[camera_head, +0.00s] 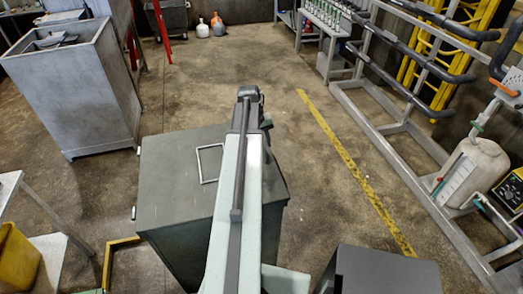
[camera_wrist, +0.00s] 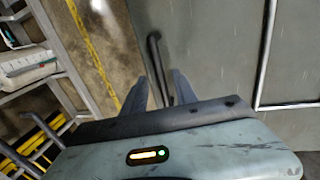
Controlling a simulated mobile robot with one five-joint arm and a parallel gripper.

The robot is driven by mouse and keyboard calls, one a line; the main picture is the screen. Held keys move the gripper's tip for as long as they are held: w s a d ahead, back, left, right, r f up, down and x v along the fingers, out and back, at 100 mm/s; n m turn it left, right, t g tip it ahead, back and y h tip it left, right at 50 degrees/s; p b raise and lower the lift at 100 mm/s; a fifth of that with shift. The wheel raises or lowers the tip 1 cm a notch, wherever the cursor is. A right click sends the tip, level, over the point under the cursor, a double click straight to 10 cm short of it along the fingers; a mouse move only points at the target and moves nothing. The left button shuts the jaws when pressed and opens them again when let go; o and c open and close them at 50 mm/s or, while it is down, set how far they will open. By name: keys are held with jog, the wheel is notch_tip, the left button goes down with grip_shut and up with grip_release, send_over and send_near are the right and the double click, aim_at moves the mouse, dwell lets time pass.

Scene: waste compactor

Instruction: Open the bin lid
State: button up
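The bin (camera_head: 180,185) is a dark grey box below my arm in the head view. Its flat lid lies shut on top and carries a pale rectangular outline. The grey bin surface also fills the right of the wrist view (camera_wrist: 215,50), with part of the pale outline. A dark bar-shaped handle (camera_wrist: 154,50) stands near the bin's edge there. My gripper (camera_wrist: 160,85) is open, with one finger on each side of the handle's near end. Whether either finger touches it I cannot tell. In the head view my arm hides the right part of the lid, and the fingers are not clear.
A grey open-topped container (camera_head: 75,85) stands at the back left. A metal rack with dark pipes (camera_head: 415,50) and a white tank (camera_head: 470,170) line the right. A dark box (camera_head: 385,272) is at the front right. Floor beside the yellow line (camera_head: 345,155) is clear.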

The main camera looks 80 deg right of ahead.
jog(key=shift+r, duration=0.1)
grip_shut()
dwell(1.2)
